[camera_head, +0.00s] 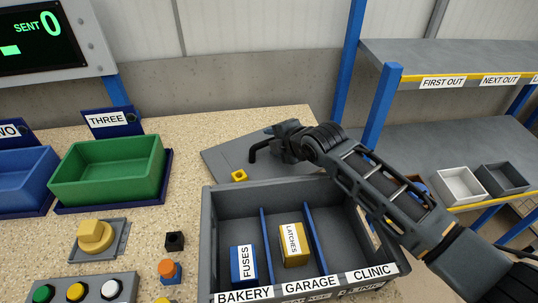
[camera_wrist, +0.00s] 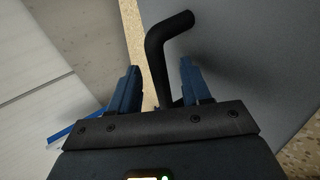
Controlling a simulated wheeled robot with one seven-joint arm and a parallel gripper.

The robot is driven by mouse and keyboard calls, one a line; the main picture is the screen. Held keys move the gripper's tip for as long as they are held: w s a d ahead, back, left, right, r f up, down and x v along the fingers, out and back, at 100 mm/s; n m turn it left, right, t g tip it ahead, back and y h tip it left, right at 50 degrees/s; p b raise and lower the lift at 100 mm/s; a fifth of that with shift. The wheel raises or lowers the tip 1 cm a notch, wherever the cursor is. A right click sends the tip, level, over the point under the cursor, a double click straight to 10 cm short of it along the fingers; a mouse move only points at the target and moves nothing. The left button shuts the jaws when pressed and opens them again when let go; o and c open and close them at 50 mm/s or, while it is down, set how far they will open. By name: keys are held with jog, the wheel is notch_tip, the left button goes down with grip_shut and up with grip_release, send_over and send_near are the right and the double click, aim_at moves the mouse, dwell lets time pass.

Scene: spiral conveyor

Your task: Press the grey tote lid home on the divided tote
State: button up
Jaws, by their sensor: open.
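The grey tote lid (camera_head: 222,160) lies flat on the speckled table behind the tote; its right part is hidden by my arm. The lid's grey surface (camera_wrist: 235,60) also fills the right of the wrist view. A black bent handle (camera_wrist: 158,60) stands between the fingers of my open gripper (camera_wrist: 160,88), apart from both fingertips as far as I can tell. In the head view my gripper (camera_head: 270,143) is over the lid. The grey divided tote (camera_head: 208,240) is open on top, with blue dividers, a blue FUSES box (camera_head: 243,264) and a yellow LATCHES box (camera_head: 293,245) inside.
Green (camera_head: 108,170) and blue (camera_head: 22,182) bins stand left. A yellow knob (camera_head: 95,236) and a button panel (camera_head: 85,291) are front left. Shelving (camera_head: 440,62) stands right.

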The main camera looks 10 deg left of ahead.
jog(key=shift+w+a+f, duration=0.3)
jog(key=shift+w+f, duration=0.05)
jog(key=shift+w, duration=0.05)
grip_shut()
dwell(0.5)
